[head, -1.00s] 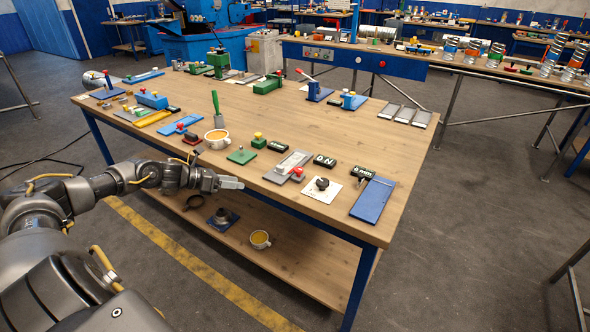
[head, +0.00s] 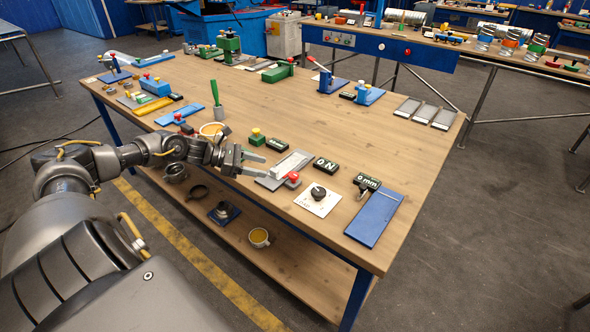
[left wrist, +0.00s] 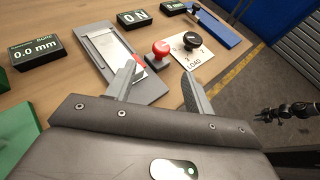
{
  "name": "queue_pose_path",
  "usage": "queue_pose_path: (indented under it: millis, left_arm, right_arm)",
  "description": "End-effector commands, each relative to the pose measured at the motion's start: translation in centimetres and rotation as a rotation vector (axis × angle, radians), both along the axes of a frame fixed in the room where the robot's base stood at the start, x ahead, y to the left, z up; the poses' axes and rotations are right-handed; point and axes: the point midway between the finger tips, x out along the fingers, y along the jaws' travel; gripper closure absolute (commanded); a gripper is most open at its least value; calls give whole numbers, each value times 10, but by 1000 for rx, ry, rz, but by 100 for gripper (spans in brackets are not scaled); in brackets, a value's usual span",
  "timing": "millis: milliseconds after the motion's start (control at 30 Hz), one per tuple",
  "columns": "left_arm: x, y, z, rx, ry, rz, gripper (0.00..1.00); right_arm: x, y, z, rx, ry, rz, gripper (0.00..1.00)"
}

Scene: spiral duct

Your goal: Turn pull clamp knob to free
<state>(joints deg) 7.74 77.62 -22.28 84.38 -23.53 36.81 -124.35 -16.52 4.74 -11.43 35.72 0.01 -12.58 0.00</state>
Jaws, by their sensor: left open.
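A red knob (head: 293,177) sits on a small mount at the near end of a grey plate (head: 271,183) with a pale strip. In the left wrist view the red knob (left wrist: 161,47) is just beyond the fingertips, between them. A black round knob (head: 318,191) sits on a white plate (head: 305,201) to its right; the wrist view shows this black knob (left wrist: 192,40) and a LOAD marking. My left gripper (head: 260,164) is open and empty over the grey plate, its fingers (left wrist: 158,80) apart and not visibly touching anything.
Display blocks, one reading 0 N (head: 325,165), stand behind the plates. A blue plate (head: 374,219) lies to the right. A green-handled tool (head: 216,100) and an orange-filled cup (head: 211,129) are behind my left arm. The table's middle is clear.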

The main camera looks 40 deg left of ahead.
Motion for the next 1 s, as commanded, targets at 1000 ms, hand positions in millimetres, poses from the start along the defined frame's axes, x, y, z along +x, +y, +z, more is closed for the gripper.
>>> queue_pose_path:
  millis: [1000]
  left_arm:
    - [72,-69,-42,0,1,1,47]
  right_arm:
    - [-10,5,31,5,13,0,64]
